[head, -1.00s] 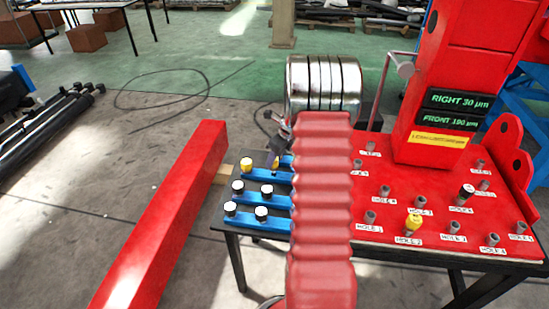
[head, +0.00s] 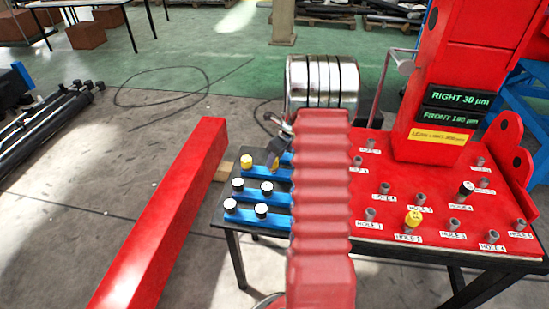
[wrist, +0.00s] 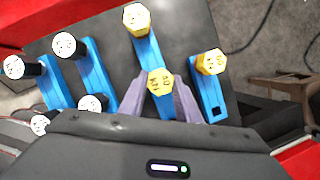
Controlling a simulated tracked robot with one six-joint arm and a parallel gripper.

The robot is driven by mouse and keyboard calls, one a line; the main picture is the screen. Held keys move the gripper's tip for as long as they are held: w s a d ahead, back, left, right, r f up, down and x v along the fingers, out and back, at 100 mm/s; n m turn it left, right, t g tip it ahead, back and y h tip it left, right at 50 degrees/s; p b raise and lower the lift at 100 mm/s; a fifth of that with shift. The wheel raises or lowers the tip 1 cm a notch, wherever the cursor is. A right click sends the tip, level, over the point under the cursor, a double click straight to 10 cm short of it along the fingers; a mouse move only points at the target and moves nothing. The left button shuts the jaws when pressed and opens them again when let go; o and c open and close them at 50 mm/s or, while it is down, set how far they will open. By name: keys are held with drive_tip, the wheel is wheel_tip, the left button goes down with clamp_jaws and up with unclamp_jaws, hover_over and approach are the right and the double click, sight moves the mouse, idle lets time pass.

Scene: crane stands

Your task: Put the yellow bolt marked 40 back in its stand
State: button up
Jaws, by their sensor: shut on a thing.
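My gripper (wrist: 160,98) is shut on a yellow bolt (wrist: 160,81) with dark marks on its head; I cannot read them surely. In the wrist view the bolt stands between the purple fingers, over the near end of a blue stand (wrist: 147,60). I cannot tell whether it is seated. Another yellow bolt (wrist: 136,18) is at that stand's far end. A third yellow bolt (wrist: 211,62) is on the blue stand to the right (wrist: 208,92), with an empty square hole nearer me. In the head view my gripper (head: 275,160) is partly hidden by my red arm.
White-headed bolts (wrist: 64,44) occupy the blue stands at left. In the head view, a red plate (head: 385,225) with labelled holes carries a yellow bolt (head: 413,218) and a dark bolt (head: 466,188). Steel discs (head: 322,82) stand behind the blue stands. A red beam (head: 165,210) lies left.

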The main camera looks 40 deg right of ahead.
drive_tip(key=shift+f, duration=0.25)
drive_tip(key=shift+f, duration=0.45)
drive_tip(key=o, duration=1.2)
drive_tip(key=shift+v, duration=2.5)
drive_tip(key=v, duration=1.3)
drive_tip(key=shift+s+d+r, duration=0.1)
drive_tip(key=shift+d+r, duration=0.05)
drive_tip(key=shift+r, duration=0.2)
